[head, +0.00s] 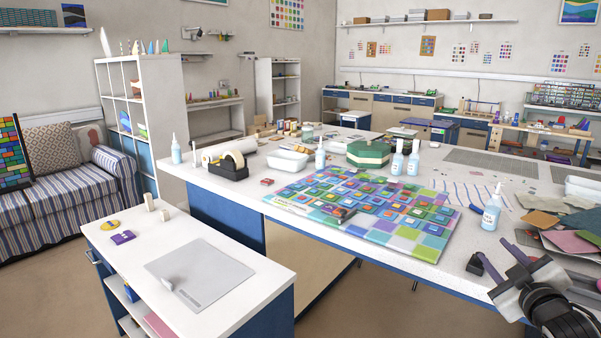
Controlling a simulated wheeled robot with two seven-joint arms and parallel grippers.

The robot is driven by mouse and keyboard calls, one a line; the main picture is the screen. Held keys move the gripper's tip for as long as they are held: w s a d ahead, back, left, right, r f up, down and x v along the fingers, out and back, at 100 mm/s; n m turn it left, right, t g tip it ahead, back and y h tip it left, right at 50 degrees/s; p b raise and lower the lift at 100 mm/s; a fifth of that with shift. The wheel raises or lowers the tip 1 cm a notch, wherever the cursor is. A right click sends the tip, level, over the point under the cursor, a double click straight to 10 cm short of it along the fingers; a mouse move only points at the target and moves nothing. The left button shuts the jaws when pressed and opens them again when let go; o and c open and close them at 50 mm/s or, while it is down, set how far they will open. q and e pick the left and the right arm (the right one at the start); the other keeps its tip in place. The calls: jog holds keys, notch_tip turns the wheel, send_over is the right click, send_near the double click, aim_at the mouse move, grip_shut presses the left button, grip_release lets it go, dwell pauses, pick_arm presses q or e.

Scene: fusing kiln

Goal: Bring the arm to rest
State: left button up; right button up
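My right gripper (492,250) is at the lower right of the head view, over the near right edge of the large white worktable (225,178). Its two dark fingers point away from me and stand apart, with nothing visible between them. My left gripper and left arm are not in view.
A colourful tiled glass panel (408,243) lies left of my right gripper. A bottle (491,210) stands just beyond the gripper, and coloured sheets (570,242) lie to its right. A lower white side table (130,265) with a grey mat (200,272) stands at the left front.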

jog(key=s+a+f+g+y, duration=0.2)
jog(key=s+a+f, duration=0.2)
jog(key=s+f, duration=0.6)
jog(key=s+a+f+g+y, duration=0.1)
jog(key=s+a+f+g, duration=0.35)
jog(key=f, duration=0.95)
jog(key=s+a+f+g+y, duration=0.1)
jog(key=s+a+f, duration=0.1)
jog(key=s+f, duration=0.35)
jog(key=s+a+f+g, duration=0.1)
jog(key=s+a+f, duration=0.15)
jog(key=s, duration=0.65)
jog(key=s+a+f+y, duration=0.1)
jog(key=s+a+f, duration=0.2)
jog(key=s, duration=0.4)
jog(key=a+m, duration=0.4)
jog(key=a, duration=0.8)
jog(key=shift+w+r+m+t+y, duration=0.2)
jog(key=shift+w+m+t+y, duration=0.15)
jog(key=shift+w, duration=0.1)
